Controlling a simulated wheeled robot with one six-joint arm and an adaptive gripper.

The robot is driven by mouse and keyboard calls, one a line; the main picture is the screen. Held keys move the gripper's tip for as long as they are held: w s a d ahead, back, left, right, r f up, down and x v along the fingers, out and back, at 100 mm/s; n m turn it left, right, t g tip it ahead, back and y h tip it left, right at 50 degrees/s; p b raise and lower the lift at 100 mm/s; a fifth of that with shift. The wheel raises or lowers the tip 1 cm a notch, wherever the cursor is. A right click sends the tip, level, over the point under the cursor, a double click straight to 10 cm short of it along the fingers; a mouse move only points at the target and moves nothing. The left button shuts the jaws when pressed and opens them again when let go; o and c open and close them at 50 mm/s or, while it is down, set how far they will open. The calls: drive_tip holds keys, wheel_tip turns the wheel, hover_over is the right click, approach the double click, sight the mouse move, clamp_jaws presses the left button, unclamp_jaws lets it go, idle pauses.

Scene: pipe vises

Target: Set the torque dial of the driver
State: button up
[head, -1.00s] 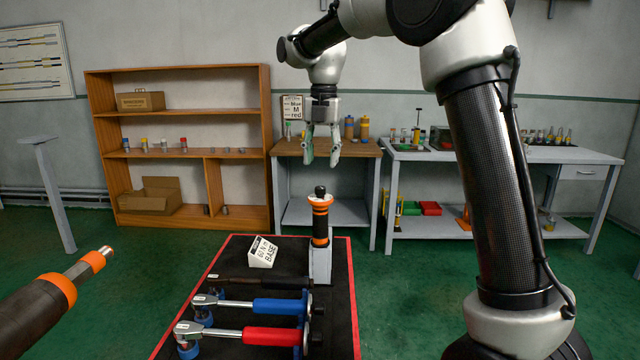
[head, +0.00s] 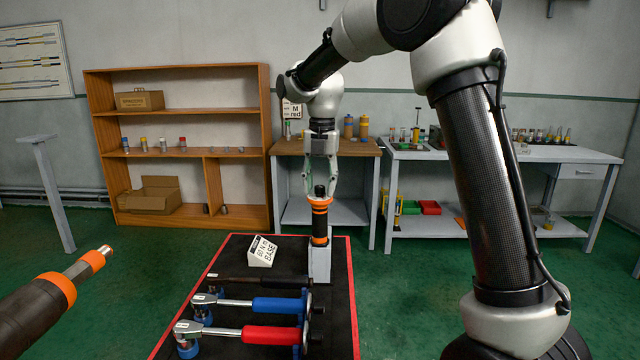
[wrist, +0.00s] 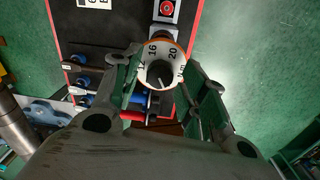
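The driver (head: 320,222), black with orange bands, stands upright in a grey holder (head: 320,264) at the mat's back right. In the wrist view its white dial (wrist: 151,56) with an orange rim shows 12, 16, 20 and a unit mark; the pointer mark cannot be made out. My gripper (head: 320,188) points straight down over the driver, its fingers either side of the dark top knob. In the wrist view the green-padded fingers stand apart around the dial, with gaps visible; I see no clear contact.
A white card (head: 262,252) reading "60 N m BASE" stands on the black, red-edged mat (head: 349,325). Wrenches with blue (head: 278,306) and red (head: 270,335) grips and a dark tool lie in front. A large orange-banded tool end (head: 55,290) juts in at left.

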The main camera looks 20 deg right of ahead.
clamp_jaws()
